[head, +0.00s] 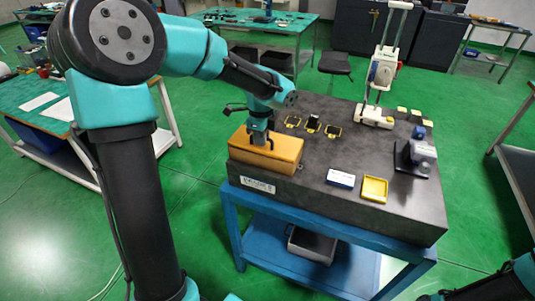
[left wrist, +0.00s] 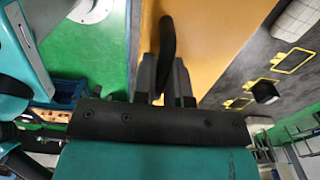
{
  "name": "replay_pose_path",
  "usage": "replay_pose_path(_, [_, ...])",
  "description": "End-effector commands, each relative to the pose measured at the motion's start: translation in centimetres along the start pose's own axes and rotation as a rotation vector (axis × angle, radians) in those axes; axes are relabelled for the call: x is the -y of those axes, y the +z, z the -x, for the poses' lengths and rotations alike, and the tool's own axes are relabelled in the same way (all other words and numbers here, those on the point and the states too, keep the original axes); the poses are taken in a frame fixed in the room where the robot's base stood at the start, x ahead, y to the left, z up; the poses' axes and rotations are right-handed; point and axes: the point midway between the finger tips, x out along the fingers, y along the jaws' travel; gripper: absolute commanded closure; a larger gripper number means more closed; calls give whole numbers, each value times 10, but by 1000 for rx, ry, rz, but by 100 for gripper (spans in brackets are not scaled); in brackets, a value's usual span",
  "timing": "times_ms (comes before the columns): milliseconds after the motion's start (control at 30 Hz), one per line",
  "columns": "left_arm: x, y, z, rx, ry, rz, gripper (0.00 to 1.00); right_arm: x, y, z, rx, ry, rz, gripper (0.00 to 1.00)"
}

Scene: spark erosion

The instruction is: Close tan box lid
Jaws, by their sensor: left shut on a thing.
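The tan box (head: 280,155) sits at the left corner of the dark grey slab. Its tan lid (left wrist: 215,30) lies across the top and looks flat in the head view; I cannot tell whether it is fully seated. My left gripper (head: 258,138) comes down onto the lid from above. In the left wrist view its two fingers (left wrist: 164,65) are shut on a curved black handle (left wrist: 167,35) on the lid. My right gripper is not in view; only part of that arm shows at the bottom right.
The slab (head: 310,185) rests on a blue stand (head: 300,235). A blue-white block (head: 341,179), a yellow tray (head: 374,189), a small grey device (head: 420,155) and several yellow-framed pieces (head: 312,124) lie to the right of the box. A tall white column (head: 383,75) stands behind.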

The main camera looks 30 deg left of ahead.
Motion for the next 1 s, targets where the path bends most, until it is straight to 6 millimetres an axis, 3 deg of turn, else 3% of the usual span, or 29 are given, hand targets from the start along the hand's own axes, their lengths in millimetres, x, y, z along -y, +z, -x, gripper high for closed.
replay_pose_path(67, [0,0,0,0,0,0,99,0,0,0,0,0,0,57])
replay_pose_path(100, [0,0,0,0,0,0,86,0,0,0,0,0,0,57])
replay_pose_path(300, [0,0,0,0,0,0,66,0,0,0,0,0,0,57])
replay_pose_path(633, [0,0,3,0,-1,-1,66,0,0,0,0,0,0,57])
replay_pose_path(1000, [0,0,25,-1,-1,0,66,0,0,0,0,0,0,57])
